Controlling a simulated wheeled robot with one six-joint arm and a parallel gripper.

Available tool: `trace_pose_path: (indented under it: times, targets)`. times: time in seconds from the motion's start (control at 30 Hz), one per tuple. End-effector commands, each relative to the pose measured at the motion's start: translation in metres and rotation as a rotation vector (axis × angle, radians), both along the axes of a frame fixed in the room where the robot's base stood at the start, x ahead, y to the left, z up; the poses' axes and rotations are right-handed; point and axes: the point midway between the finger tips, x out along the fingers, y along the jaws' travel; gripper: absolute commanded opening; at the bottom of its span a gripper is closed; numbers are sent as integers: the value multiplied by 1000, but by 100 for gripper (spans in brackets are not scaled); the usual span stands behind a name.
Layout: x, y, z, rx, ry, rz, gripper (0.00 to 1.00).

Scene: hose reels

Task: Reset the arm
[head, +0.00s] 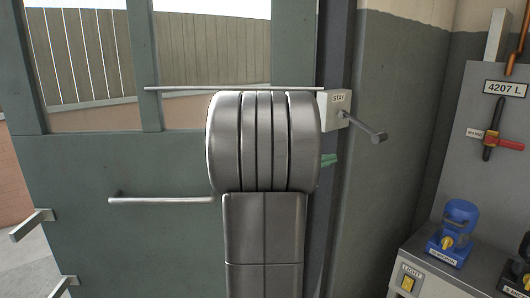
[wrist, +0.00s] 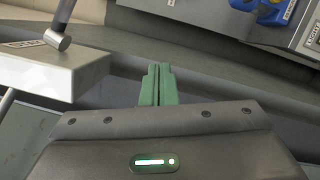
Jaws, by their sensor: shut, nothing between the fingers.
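My gripper is mostly hidden behind my arm in the head view; only its green fingertips (head: 328,160) show at the arm's right edge. In the wrist view, the two green fingers (wrist: 158,80) lie side by side, shut with nothing between them. My metal arm stands upright in the middle of the head view, in front of a green door. The fingertips appear just below a pale box marked STAY (head: 338,101) with a lever (head: 374,134). In the wrist view, the box (wrist: 40,82) is at the left, apart from the fingers.
The green door (head: 160,165) has windows, a long thin rod (head: 190,89) and a handle bar (head: 160,200). At right, a grey panel (head: 480,100) holds a red-handled valve (head: 492,130).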

Motion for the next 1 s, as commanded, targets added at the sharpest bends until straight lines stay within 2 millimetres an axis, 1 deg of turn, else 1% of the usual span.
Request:
trace_pose_path:
  times: [0.03, 0.23, 0.7, 0.87, 1.0]
  targets:
    - [4, 4, 4, 21, -24, 3, 0]
    - [13, 10, 4, 78, -100, 1, 0]
    - [15, 12, 4, 87, -112, 0, 0]
    - [11, 10, 12, 93, -128, -2, 0]
    - [4, 8, 26, 105, -154, -9, 0]
